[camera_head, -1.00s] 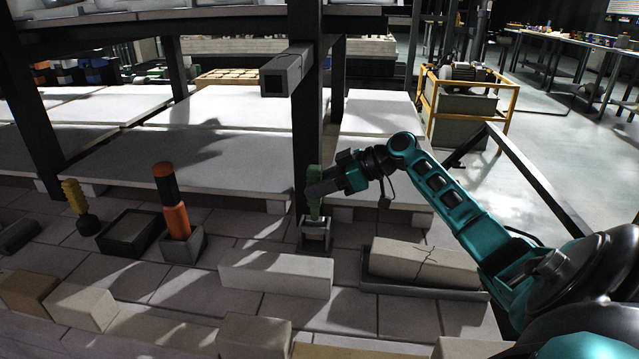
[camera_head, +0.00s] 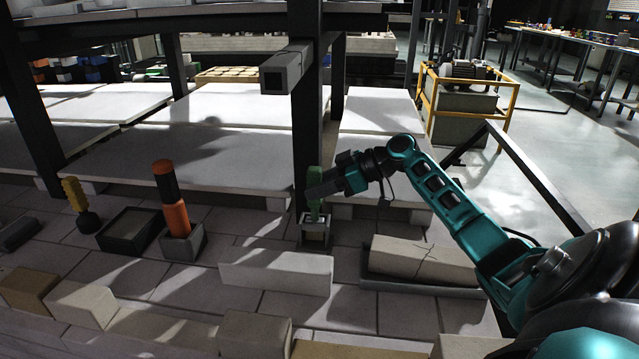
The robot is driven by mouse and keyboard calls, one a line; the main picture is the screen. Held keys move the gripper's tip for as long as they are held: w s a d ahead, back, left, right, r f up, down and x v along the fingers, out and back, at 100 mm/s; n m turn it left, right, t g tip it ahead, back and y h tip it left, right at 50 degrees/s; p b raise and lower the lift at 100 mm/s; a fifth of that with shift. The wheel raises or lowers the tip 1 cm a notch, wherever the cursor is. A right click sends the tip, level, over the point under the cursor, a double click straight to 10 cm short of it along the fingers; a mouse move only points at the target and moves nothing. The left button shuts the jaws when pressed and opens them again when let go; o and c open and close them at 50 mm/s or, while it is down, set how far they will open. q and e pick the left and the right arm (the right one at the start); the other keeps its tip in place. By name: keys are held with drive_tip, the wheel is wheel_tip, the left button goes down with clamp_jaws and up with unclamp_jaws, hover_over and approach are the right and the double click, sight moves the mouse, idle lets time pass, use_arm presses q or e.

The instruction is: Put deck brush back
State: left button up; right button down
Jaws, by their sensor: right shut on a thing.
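The deck brush (camera_head: 314,180), which I take to be the green-handled thing, stands upright at the foot of the dark post. Its lower end is at a small grey holder (camera_head: 315,240) with a pale inside; I cannot tell how deep it sits. My right gripper (camera_head: 314,190) is shut on the green handle, reaching in from the right, and its fingers hide part of it. My left gripper is not in view.
An orange-and-black handle (camera_head: 172,195) stands in a grey holder left, beside a dark tray (camera_head: 131,230) and a yellow-handled tool (camera_head: 76,195). A cracked block (camera_head: 420,259) lies in a tray to the right. A square beam end (camera_head: 285,72) juts above the gripper.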

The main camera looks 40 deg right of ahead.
drive_tip(key=shift+f, duration=0.6)
drive_tip(key=c, duration=0.6)
unclamp_jaws()
drive_tip(key=shift+c, duration=0.2)
drive_tip(key=p+v, duration=0.2)
drive_tip(key=v, duration=0.6)
idle(1.1)
idle(0.4)
